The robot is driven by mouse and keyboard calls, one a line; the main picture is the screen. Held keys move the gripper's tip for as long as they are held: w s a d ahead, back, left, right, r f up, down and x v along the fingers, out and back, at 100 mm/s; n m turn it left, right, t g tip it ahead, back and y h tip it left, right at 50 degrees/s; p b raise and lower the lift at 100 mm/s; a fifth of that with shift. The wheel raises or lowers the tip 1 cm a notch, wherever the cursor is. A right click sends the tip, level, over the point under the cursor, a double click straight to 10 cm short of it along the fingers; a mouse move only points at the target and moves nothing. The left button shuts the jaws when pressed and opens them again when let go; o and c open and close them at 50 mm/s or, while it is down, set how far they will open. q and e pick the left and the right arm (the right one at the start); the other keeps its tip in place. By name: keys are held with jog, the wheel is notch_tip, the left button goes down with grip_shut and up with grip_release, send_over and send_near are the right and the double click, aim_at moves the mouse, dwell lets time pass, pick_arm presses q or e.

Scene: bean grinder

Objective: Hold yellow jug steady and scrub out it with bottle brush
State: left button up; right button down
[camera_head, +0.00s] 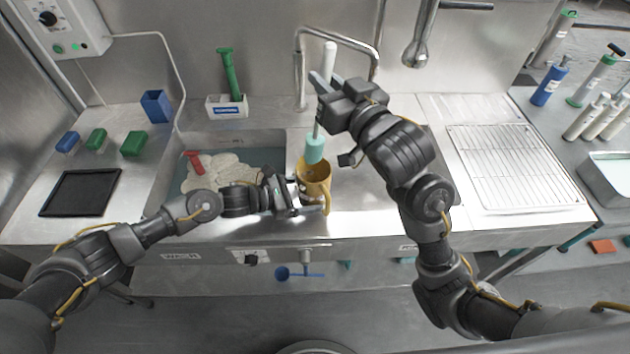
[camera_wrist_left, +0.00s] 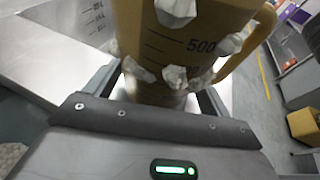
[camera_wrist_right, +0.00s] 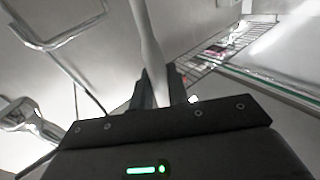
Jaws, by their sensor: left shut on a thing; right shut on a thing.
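The yellow jug (camera_head: 316,176) stands upright at the front of the steel counter, just right of the sink. My left gripper (camera_head: 296,192) is shut on the jug from the left. The left wrist view shows the jug's wall (camera_wrist_left: 185,45) close up, with volume marks, white foam-like lumps and its handle at the right. My right gripper (camera_head: 322,98) is shut on the white handle of the bottle brush (camera_head: 329,58). The brush is near upright, its light teal head (camera_head: 314,150) at the jug's mouth. Whether its tip is inside is unclear. The brush handle rises between the fingers in the right wrist view (camera_wrist_right: 150,45).
A sink (camera_head: 250,150) with foam and a red-handled thing (camera_head: 195,161) lies left of the jug. A tap (camera_head: 340,38) stands behind. A wire drying rack (camera_head: 510,165) is at right. A green brush (camera_head: 229,75) stands in a white holder (camera_head: 227,107).

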pick_arm(q)
jog(key=o, duration=0.7)
jog(key=shift+c, duration=0.2)
jog(key=v, duration=1.2)
jog(key=shift+s, duration=0.1)
